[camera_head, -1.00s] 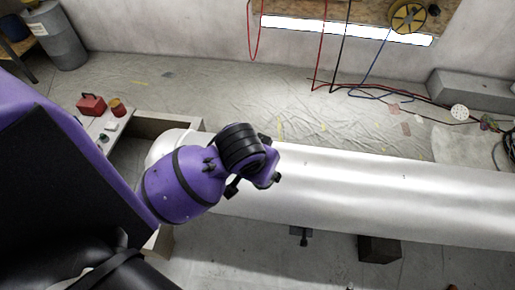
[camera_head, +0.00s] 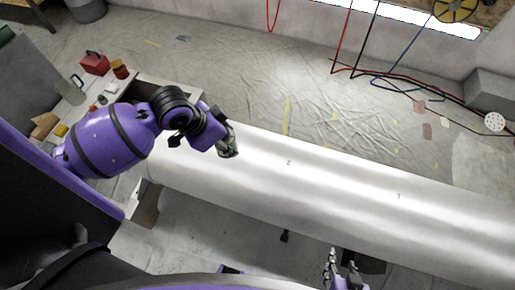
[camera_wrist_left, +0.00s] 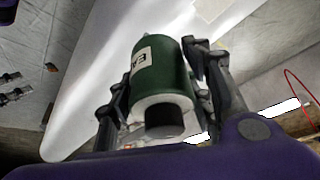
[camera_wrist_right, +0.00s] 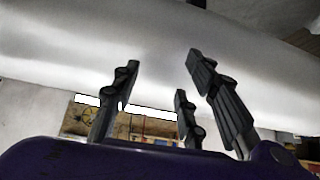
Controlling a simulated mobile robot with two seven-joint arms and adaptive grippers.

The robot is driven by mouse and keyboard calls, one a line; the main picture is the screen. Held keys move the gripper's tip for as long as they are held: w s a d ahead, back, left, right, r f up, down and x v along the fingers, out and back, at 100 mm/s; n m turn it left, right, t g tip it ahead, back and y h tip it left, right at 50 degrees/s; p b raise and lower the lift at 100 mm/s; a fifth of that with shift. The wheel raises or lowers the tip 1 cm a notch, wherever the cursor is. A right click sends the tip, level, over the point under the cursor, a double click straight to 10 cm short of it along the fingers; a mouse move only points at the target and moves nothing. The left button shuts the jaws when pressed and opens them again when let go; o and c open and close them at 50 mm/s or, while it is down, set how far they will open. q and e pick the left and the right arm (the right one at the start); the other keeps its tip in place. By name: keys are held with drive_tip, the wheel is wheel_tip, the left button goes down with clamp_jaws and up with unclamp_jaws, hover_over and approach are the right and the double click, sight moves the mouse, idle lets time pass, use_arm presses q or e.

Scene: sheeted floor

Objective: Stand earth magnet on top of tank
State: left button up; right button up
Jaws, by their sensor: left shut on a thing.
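The tank is a long silver cylinder (camera_head: 330,190) lying across the middle of the head view. Its surface also fills much of the left wrist view (camera_wrist_left: 85,110) and the right wrist view (camera_wrist_right: 50,50). My left gripper (camera_head: 228,148) is over the tank's left part, shut on the earth magnet. In the left wrist view the earth magnet (camera_wrist_left: 162,72) is a green cylinder with a white label and pale end, between the fingers (camera_wrist_left: 165,95). In the head view the magnet is mostly hidden. My right gripper (camera_head: 343,272) is at the tank's near side, its fingers (camera_wrist_right: 160,85) apart and empty.
A low bench (camera_head: 70,115) with a red box (camera_head: 95,62) and small items stands at the left. Red, black and blue cables (camera_head: 385,82) hang and run over the floor behind the tank. The sheeted floor (camera_head: 230,75) behind the tank is mostly clear.

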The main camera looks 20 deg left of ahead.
use_arm(q)
drive_tip(key=w+a+m+g+b, duration=0.1)
drive_tip(key=w+a+m+b, duration=0.1)
drive_tip(key=w+a+m, duration=0.35)
drive_tip(key=shift+n+h, duration=0.6)
drive_tip(key=shift+n, duration=0.25)
drive_tip(key=w+d+f, duration=0.1)
drive_tip(key=d+f, duration=0.2)
drive_tip(key=d, duration=0.1)
drive_tip(key=w+d+f, duration=0.1)
drive_tip(key=d+f, duration=0.2)
drive_tip(key=w+d+f+p, duration=0.1)
drive_tip(key=d+f, duration=0.2)
drive_tip(key=d, duration=0.1)
drive_tip(key=shift+d+f, duration=0.2)
drive_tip(key=shift+d, duration=0.1)
drive_tip(key=shift+d+f, duration=0.1)
drive_tip(key=shift+f, duration=1.5)
use_arm(e)
drive_tip(key=shift+w+d+f, duration=0.3)
drive_tip(key=shift+f, duration=0.15)
use_arm(q)
drive_tip(key=shift+f, duration=0.15)
drive_tip(key=o, duration=1.4)
drive_tip(key=shift+s+f, duration=0.1)
use_arm(e)
drive_tip(key=shift+w, duration=0.1)
drive_tip(key=shift+f, duration=0.1)
